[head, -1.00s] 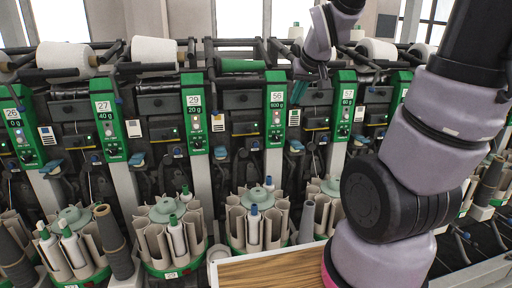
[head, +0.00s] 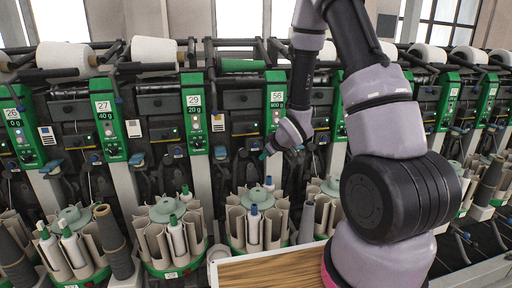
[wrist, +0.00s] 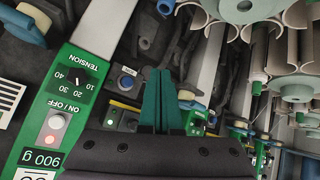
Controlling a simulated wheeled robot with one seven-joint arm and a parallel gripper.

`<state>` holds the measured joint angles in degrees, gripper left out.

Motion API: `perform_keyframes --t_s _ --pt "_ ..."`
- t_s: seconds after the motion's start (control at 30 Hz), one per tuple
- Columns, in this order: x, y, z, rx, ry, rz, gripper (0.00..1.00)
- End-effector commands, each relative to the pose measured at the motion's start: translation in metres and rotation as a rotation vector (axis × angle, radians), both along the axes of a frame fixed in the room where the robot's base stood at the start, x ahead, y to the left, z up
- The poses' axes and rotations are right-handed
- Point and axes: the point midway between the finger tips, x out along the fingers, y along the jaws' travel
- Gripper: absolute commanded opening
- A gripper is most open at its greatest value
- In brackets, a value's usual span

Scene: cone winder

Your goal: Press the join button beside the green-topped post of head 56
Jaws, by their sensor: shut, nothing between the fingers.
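The green-topped post of head 56 (head: 276,93) stands behind my gripper in the head view. In the wrist view its green panel (wrist: 62,100) appears upside down at left, with a tension dial, an on/off button and a 900 g display. A small grey box with a round blue button (wrist: 127,82) sits beside that panel; it may be the join button, but I read no label.
Neighbouring head 29 (head: 196,115) stands to the left. Below are round holders with upright tubes (head: 254,225). Blue-tipped levers (head: 220,153) jut out between posts. A wooden-topped surface (head: 265,270) lies at the front.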

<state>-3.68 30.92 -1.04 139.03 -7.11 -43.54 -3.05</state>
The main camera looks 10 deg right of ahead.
Motion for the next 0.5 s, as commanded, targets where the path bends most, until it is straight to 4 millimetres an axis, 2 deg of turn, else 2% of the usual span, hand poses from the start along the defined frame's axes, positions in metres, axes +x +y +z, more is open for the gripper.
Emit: perform_keyframes --t_s 0.5 --pt "0.0038 0.0018 -0.0037 -0.001 -0.003 0.010 0.00"
